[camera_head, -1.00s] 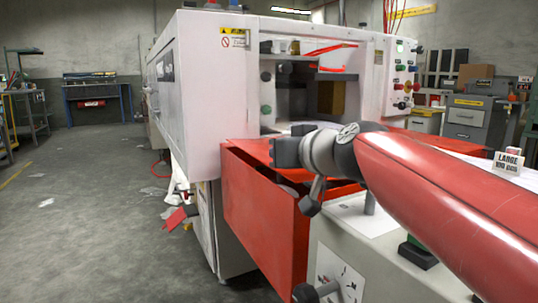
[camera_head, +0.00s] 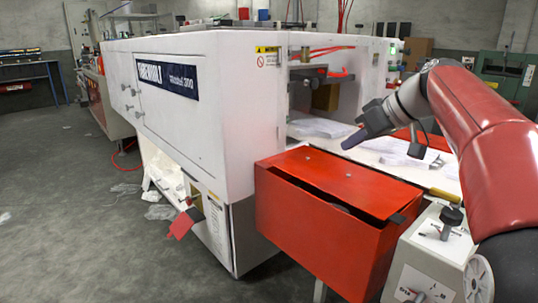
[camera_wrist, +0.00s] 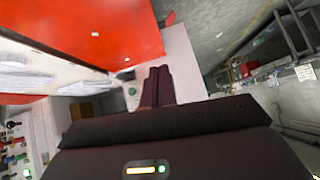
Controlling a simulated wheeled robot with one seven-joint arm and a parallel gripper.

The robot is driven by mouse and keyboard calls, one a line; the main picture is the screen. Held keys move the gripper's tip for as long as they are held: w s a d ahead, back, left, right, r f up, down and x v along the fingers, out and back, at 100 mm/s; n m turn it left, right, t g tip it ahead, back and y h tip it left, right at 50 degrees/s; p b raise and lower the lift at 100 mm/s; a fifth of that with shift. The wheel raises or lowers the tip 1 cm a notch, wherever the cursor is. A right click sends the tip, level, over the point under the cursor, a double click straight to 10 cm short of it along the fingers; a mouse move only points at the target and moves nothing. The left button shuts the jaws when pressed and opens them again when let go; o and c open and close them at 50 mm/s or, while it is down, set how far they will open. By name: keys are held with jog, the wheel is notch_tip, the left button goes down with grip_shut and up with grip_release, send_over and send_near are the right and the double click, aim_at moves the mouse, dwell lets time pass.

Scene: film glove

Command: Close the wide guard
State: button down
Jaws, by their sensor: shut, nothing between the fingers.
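The wide guard looks to be the red box-shaped cover (camera_head: 335,185) at the end of the white machine. In the wrist view a red panel (camera_wrist: 90,28), likely the same guard, fills the upper left. My gripper (camera_head: 350,142) is above and behind the red top in the head view, pointing left and down, apparently apart from it. In the wrist view my fingers (camera_wrist: 158,73) are together and empty, beside the red panel's edge. The guard's hinge side is hidden.
The white machine body (camera_head: 190,120) stands left of the guard. A small red flap (camera_head: 182,222) juts from its lower side. A grey control box with a black knob (camera_head: 452,215) stands right of the guard. The grey floor (camera_head: 80,200) at left is mostly clear, with some litter.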

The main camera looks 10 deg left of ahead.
send_over(315, 185)
jog(key=d, duration=0.2)
jog(key=f, duration=0.6)
jog(key=shift+s+f, duration=0.35)
jog(key=f, duration=0.2)
jog(key=shift+a+f+b, duration=0.2)
jog(key=shift+f+b, duration=0.1)
jog(key=shift+f, duration=0.85)
jog(key=f+b, duration=0.2)
jog(key=b, duration=0.1)
jog(key=shift+s+a, duration=0.15)
jog(key=shift+s, duration=0.05)
jog(key=shift+r+h, duration=0.2)
jog(key=shift+h, duration=0.1)
